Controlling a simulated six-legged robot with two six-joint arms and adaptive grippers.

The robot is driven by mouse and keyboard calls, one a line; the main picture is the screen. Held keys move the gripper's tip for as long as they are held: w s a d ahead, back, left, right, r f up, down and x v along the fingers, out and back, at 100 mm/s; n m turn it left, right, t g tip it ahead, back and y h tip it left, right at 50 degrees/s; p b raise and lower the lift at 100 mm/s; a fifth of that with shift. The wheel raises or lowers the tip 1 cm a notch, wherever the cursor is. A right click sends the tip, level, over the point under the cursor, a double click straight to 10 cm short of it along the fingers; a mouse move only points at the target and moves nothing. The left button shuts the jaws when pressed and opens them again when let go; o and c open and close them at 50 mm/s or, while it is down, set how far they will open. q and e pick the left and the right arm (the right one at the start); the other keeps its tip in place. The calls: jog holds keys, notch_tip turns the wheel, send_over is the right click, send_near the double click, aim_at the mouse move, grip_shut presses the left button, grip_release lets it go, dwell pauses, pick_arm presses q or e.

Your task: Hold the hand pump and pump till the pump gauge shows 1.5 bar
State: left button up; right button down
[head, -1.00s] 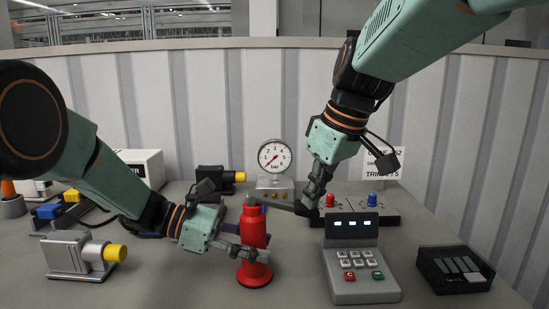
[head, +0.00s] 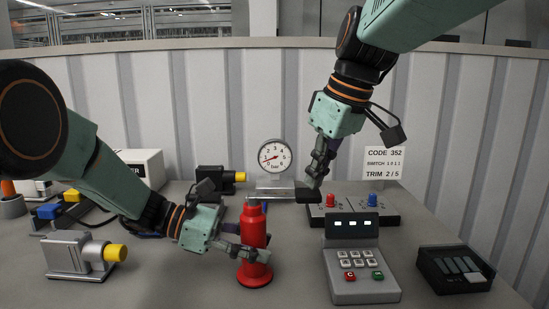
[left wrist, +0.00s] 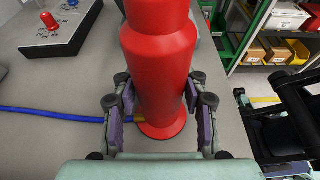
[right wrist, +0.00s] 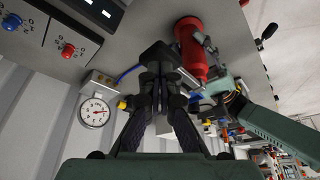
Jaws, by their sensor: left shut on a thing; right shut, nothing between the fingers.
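The red hand pump (head: 253,240) stands upright on the bench; it also shows in the left wrist view (left wrist: 160,65). My left gripper (head: 252,252) is shut around its body, one finger on each side. The pump lever (head: 279,194) runs right from the pump's top, about level, ending in a black grip (head: 308,196). My right gripper (head: 317,180) is shut and empty, fingertips at the black grip from above; whether they touch cannot be told. The round pump gauge (head: 274,156) stands behind the lever, its needle left of centre, around 1 bar. It also shows in the right wrist view (right wrist: 95,112).
A grey keypad unit (head: 361,262) stands right of the pump, with a black tray (head: 455,270) beyond it. A panel with red and blue knobs (head: 387,213) lies behind. A yellow-tipped grey unit (head: 80,254) is at left. A code sign (head: 384,162) stands at the back.

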aim_at(315, 194)
dwell(0.4)
dwell(1.5)
dwell(0.5)
jog(key=shift+a+f, duration=0.15)
jog(key=shift+f, duration=1.15)
jog(key=shift+a+f, duration=0.1)
jog(key=shift+f, duration=1.15)
pick_arm(q)
jog(key=shift+w, duration=0.1)
pick_arm(e)
jog(key=shift+d+r, duration=0.2)
jog(key=shift+r, duration=2.35)
jog(key=shift+r, duration=2.55)
